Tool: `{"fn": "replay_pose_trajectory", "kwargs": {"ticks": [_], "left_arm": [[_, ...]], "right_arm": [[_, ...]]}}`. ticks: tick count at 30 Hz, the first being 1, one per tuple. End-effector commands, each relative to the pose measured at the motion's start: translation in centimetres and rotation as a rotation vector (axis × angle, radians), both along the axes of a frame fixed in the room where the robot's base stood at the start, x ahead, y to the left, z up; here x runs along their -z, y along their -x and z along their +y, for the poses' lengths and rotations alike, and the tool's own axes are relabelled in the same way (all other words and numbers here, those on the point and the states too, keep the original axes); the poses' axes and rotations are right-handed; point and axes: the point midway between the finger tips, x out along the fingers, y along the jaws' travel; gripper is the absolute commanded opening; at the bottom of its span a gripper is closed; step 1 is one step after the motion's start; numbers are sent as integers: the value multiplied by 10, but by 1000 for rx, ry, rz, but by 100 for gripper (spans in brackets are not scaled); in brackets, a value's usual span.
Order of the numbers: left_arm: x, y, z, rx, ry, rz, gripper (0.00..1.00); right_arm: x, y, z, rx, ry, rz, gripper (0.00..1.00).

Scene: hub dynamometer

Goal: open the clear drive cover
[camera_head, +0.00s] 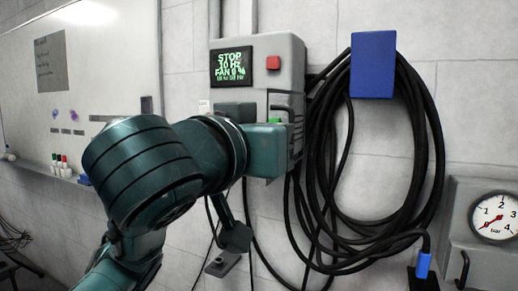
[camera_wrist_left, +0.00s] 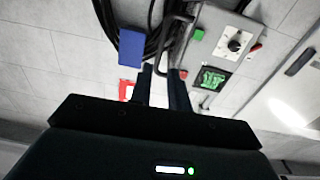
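The drive box (camera_head: 290,60) is on the wall, with a lit green display (camera_head: 231,66) reading STOP, 10 Hz. I cannot make out the clear cover itself. A dark bar handle (camera_head: 290,103) stands off the box's lower front; it also shows in the left wrist view (camera_wrist_left: 163,45). My left arm hides much of the lower front in the head view. My left gripper (camera_wrist_left: 161,72) is open at the handle, its fingers apart with the handle's end seen between their tips. I cannot tell whether they touch it. My right gripper is not in view.
A red button (camera_head: 273,62), a green button (camera_wrist_left: 197,35) and a black knob (camera_wrist_left: 236,42) are on the box. A coiled black cable (camera_head: 325,160) hangs close to its right under a blue block (camera_head: 373,65). A pressure gauge (camera_head: 494,218) is at far right, a whiteboard (camera_head: 100,60) at left.

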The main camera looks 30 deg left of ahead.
Motion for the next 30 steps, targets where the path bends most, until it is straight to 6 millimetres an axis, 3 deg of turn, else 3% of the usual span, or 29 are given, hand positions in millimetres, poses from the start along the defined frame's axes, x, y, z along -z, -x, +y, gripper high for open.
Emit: {"fn": "replay_pose_trajectory", "kwargs": {"ticks": [1,12,30], "left_arm": [[1,10,-1,2,-5,-9,18],[0,28,-1,1,-6,-6,18],[0,30,0,0,0,1,18]], "right_arm": [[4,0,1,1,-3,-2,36],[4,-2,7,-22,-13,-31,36],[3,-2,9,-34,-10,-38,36]]}}
